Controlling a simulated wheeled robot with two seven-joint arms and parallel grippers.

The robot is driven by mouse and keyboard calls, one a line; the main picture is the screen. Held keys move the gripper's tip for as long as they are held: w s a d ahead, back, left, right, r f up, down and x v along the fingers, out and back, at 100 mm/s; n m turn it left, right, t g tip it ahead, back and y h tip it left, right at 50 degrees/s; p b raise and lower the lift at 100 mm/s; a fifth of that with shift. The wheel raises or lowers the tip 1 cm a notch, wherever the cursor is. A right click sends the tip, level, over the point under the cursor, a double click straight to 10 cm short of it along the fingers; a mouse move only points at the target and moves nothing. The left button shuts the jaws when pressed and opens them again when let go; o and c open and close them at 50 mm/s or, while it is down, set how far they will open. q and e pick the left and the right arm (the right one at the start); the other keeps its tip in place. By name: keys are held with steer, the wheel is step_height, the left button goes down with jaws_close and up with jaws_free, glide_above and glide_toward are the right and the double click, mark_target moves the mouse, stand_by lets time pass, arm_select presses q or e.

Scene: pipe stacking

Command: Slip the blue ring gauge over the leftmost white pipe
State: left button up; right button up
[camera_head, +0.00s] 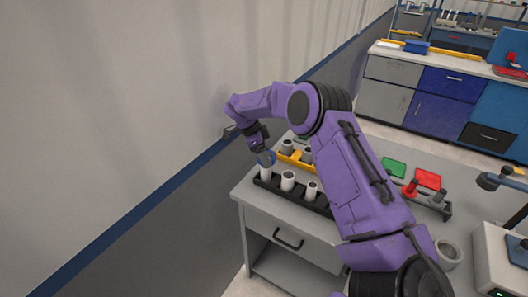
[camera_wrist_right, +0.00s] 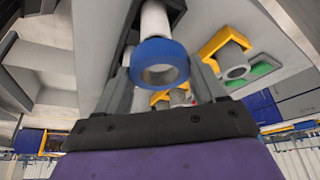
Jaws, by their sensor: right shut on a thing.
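The blue ring gauge (camera_head: 266,159) is at the top of the leftmost white pipe (camera_head: 265,174). My right gripper (camera_head: 262,153) is shut on the ring. In the right wrist view the ring (camera_wrist_right: 160,48) sits between the two fingers (camera_wrist_right: 160,84), and a white pipe (camera_wrist_right: 154,20) shows directly beyond it. I cannot tell whether the ring is around the pipe's top or just above it. The white pipes stand upright in a black rack (camera_head: 262,184). My left gripper is not in view.
Two more white pipes stand to the right, a middle one (camera_head: 288,181) and a right one (camera_head: 311,190). A yellow holder (camera_head: 292,160) with grey pipes is just behind. The wall is close on the left.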

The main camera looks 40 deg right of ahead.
mark_target(266, 172)
steer(key=shift+s+f, duration=0.1)
steer(key=shift+f, duration=0.7)
steer(key=shift+a, duration=0.1)
steer(key=shift+f, duration=0.2)
stand_by(0.8)
steer(key=shift+f+b, duration=0.55)
steer(key=shift+f, duration=0.25)
stand_by(1.0)
steer(key=o, duration=1.2)
steer(key=shift+r, duration=0.1)
